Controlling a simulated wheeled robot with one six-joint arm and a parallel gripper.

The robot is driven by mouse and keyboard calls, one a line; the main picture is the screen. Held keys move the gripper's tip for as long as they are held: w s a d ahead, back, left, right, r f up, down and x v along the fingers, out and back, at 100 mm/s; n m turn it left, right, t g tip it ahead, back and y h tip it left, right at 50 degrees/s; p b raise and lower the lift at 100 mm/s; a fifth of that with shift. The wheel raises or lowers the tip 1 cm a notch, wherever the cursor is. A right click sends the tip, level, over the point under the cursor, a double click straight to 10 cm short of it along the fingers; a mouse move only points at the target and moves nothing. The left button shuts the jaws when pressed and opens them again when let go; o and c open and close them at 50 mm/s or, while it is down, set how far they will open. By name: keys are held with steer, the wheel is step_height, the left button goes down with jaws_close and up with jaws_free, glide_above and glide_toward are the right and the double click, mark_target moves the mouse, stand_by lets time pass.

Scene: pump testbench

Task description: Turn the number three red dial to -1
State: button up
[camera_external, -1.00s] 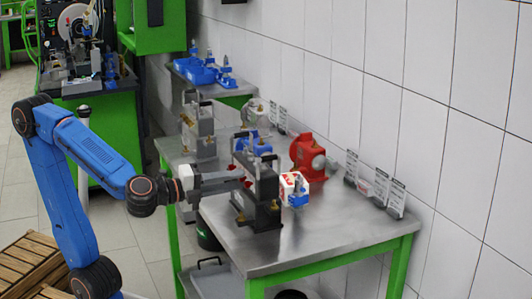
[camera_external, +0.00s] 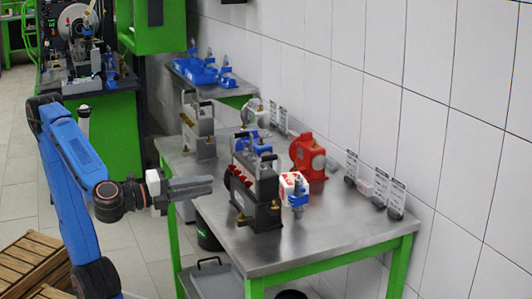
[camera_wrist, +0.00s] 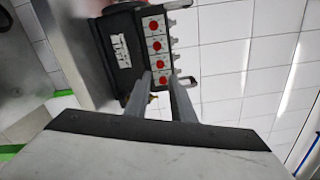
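The dark test unit (camera_external: 262,193) stands upright on the steel table, with red dials (camera_external: 238,177) on its left side. In the wrist view, several red dials run in a column on white plates: a top dial (camera_wrist: 153,25), one below it (camera_wrist: 156,45), a third from the top (camera_wrist: 160,62) and a lowest one (camera_wrist: 164,80). My gripper (camera_external: 211,187) is left of the dials, apart from the unit. Its fingers (camera_wrist: 160,75) show a narrow empty gap, with the lowest dial lined up beyond it. The dials' numbers and settings are too small to read.
A red pump (camera_external: 308,157) and a white-red box (camera_external: 291,183) stand behind the unit. A second grey unit (camera_external: 198,128) stands farther back. Small label cards (camera_external: 396,197) line the wall side. The table's front right (camera_external: 345,228) is bare.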

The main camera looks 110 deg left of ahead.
steer(key=v, duration=0.8)
steer(key=shift+s, duration=0.15)
steer(key=shift+d, duration=0.15)
stand_by(0.5)
steer(key=s+a+f+n+g+h, duration=0.3)
steer(key=s+a+f+g, duration=0.1)
steer(key=f, duration=0.5)
steer(key=s+a+f+n+g+h, duration=0.2)
steer(key=s+a+f+g, duration=0.15)
steer(key=f, duration=0.45)
steer(key=s+d+f+n+h, duration=0.4)
steer(key=d+f+n+h, duration=0.2)
steer(key=d+n+h, duration=0.1)
steer(key=shift+d+f+h, duration=0.2)
steer(key=shift+d+h, duration=0.2)
steer(key=shift+d, duration=0.15)
